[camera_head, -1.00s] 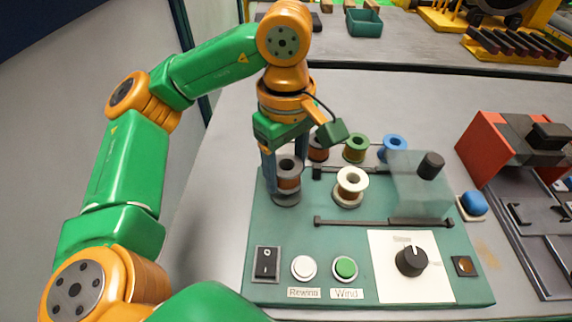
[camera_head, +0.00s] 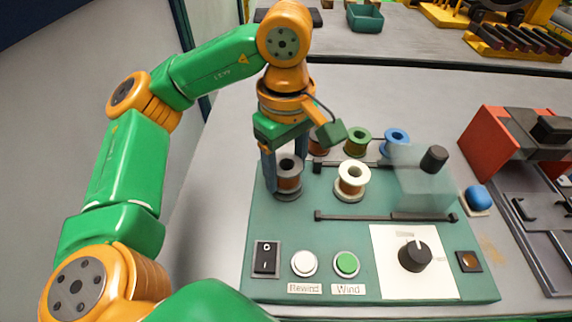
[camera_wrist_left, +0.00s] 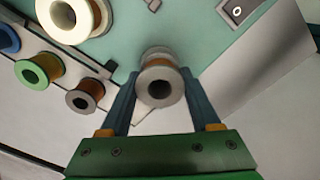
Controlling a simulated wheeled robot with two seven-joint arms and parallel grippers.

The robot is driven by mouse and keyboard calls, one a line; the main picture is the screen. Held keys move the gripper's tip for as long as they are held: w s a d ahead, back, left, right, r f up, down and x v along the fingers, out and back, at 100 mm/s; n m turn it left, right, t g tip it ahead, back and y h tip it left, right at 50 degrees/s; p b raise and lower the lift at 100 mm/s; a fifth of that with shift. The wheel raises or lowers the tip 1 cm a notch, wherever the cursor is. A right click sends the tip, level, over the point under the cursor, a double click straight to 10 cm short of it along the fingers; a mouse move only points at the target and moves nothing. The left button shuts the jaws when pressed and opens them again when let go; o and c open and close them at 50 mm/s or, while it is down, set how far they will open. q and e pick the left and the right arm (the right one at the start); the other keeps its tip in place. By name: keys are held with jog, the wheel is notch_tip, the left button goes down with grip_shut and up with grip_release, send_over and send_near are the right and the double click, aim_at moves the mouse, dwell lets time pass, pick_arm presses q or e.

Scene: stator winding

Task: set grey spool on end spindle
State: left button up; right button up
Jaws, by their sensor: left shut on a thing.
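The grey spool (camera_head: 289,173) with copper-coloured winding stands upright at the left end of the green machine, at the end spindle's place. The spindle itself is hidden by the spool. My left gripper (camera_head: 285,177) is shut on the grey spool, one finger on each side. In the left wrist view the grey spool (camera_wrist_left: 160,84) sits between the two fingers (camera_wrist_left: 160,100), its hollow core facing the camera. In the head view a dark round base shows right under the spool; I cannot tell whether a small gap is left. My right gripper is not in view.
A white spool (camera_head: 352,181) stands just right of the grey one. Green (camera_head: 357,142), blue (camera_head: 396,142) and dark brown (camera_head: 318,143) spools stand behind. A clear cover (camera_head: 424,182), buttons and a knob (camera_head: 415,256) occupy the machine's right and front.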

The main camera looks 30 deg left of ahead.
pick_arm(q)
jog(key=shift+f+b, duration=0.35)
jog(key=shift+f, duration=0.2)
jog(key=shift+r, duration=0.1)
jog(key=o, duration=1.4)
jog(key=shift+o, duration=0.4)
notch_tip(320, 180, up, 7)
jog(key=p, duration=0.7)
jog(key=shift+r+p, duration=0.1)
jog(key=shift+p, duration=0.2)
